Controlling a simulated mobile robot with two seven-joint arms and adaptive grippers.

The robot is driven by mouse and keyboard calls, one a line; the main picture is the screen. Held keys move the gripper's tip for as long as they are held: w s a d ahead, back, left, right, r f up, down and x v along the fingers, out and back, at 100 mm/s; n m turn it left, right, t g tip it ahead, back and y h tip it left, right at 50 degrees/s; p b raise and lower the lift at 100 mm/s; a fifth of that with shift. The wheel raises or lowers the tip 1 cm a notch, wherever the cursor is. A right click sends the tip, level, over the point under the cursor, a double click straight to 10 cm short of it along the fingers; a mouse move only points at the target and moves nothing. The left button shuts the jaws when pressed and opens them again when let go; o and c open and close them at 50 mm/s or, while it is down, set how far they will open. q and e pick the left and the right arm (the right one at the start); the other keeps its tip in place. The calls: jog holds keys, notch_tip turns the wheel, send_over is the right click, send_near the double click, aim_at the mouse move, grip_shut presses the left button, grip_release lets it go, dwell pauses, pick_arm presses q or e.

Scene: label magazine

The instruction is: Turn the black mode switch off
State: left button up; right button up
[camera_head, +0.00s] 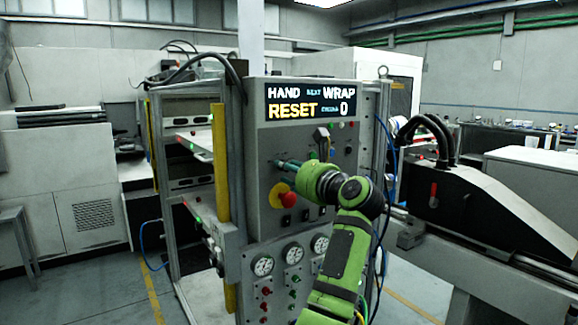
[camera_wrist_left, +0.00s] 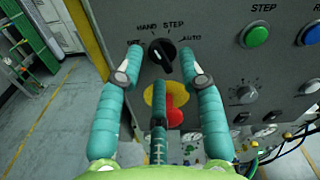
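The black mode switch (camera_wrist_left: 162,56) is a round knob on the grey panel, with HAND, STEP and AUTO printed around its top; a label at its left is partly covered by a finger. Its setting is hard to read. My left gripper (camera_wrist_left: 164,70) has teal fingers spread open, one on each side of the knob, with a third finger below it. I cannot tell whether they touch the knob. In the head view the left gripper (camera_head: 287,164) reaches the panel's left part and hides the switch. My right gripper is not in view.
A red mushroom button (camera_head: 289,199) on a yellow disc sits just below the switch, close to the lower finger. A display (camera_head: 310,101) above reads HAND, WRAP, RESET and 0. A green STEP button (camera_wrist_left: 256,35) is to the right. Gauges (camera_head: 292,253) are lower down.

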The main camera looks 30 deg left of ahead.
pick_arm(q)
jog(key=shift+w+a, duration=0.15)
jog(key=shift+a, duration=0.05)
jog(key=c, duration=0.7)
grip_shut()
